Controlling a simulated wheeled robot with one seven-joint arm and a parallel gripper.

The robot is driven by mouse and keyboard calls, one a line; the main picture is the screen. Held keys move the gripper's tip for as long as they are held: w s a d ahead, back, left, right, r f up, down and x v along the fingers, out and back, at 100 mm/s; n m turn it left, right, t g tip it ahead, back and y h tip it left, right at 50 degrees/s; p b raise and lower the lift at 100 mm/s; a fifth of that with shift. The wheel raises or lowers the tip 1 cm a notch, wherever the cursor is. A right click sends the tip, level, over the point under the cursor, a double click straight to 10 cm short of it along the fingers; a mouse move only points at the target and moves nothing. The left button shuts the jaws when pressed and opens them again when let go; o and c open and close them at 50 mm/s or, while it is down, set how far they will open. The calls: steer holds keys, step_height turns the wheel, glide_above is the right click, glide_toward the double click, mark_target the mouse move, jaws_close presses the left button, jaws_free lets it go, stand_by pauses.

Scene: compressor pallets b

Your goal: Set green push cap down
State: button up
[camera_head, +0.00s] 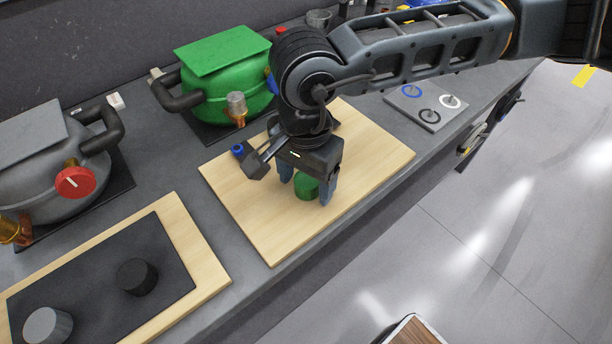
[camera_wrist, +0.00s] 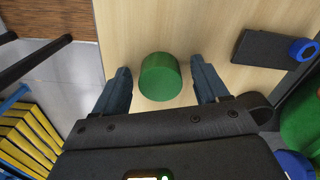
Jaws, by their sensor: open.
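The green push cap (camera_head: 306,186) is a short green cylinder on the light wooden board (camera_head: 378,157). In the wrist view the cap (camera_wrist: 160,77) stands between my two fingers, with a visible gap on each side. My gripper (camera_head: 307,192) is open around the cap and points down at the board; it also shows in the wrist view (camera_wrist: 160,88). The cap seems to rest on the wood, and its far side is partly hidden by my fingers in the head view.
A green compressor (camera_head: 225,85) stands behind the board, and a grey compressor (camera_head: 50,150) is at the left. A dark mat (camera_head: 90,285) holds black and grey caps. A plate with rings (camera_head: 428,107) lies at the right. Bare wood surrounds the cap.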

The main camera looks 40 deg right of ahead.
mark_target(306, 180)
step_height(306, 180, up, 12)
steer(key=b, duration=0.1)
stand_by(0.5)
